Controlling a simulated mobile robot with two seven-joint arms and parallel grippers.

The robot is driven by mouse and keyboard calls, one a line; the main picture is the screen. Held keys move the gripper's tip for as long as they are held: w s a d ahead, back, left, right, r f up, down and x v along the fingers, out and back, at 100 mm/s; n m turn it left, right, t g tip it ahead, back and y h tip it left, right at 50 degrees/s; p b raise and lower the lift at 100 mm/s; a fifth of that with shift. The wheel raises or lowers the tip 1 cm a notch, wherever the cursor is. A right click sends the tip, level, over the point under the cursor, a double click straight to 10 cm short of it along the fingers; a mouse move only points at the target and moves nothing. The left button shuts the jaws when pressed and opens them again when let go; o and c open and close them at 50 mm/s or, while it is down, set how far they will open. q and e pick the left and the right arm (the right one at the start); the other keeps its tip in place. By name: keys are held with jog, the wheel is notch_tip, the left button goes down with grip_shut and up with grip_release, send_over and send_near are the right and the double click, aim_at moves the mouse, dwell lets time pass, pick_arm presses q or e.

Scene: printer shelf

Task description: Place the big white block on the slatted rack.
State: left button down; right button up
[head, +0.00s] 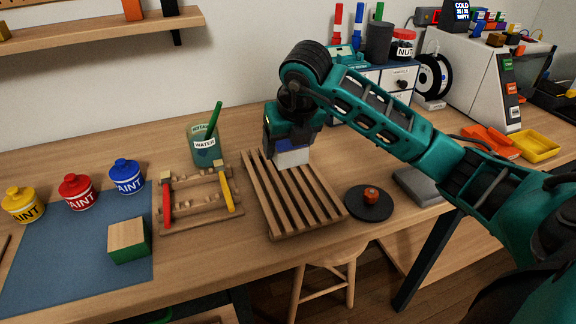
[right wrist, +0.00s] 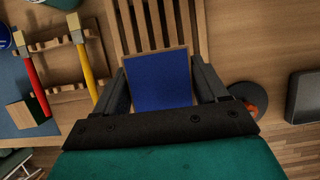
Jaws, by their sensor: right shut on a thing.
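The big white block (head: 293,157) shows a pale side and a blue upper part in the head view. In the right wrist view its face towards the camera is blue with a thin wooden edge (right wrist: 160,80). My right gripper (head: 290,143) points down and is shut on the block, one finger on each side. The block is at the far end of the slatted wooden rack (head: 293,199), over its slats. I cannot tell whether it touches them. The near part of the rack is bare. My left gripper is not in view.
Left of the rack stands a wooden tool holder (head: 200,203) with red and yellow handled tools, and a water cup (head: 203,148) behind it. A dark round plate (head: 369,203) lies to the right. A green block (head: 130,240) sits on the blue mat (head: 75,265).

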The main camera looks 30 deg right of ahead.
aim_at(288, 178)
notch_tip(288, 178, down, 5)
jog(key=shift+r, duration=0.15)
jog(key=shift+f, duration=0.25)
jog(key=shift+f, duration=0.1)
jog(key=shift+f+b, duration=0.15)
jog(key=shift+b, duration=0.25)
jog(key=o, duration=1.1)
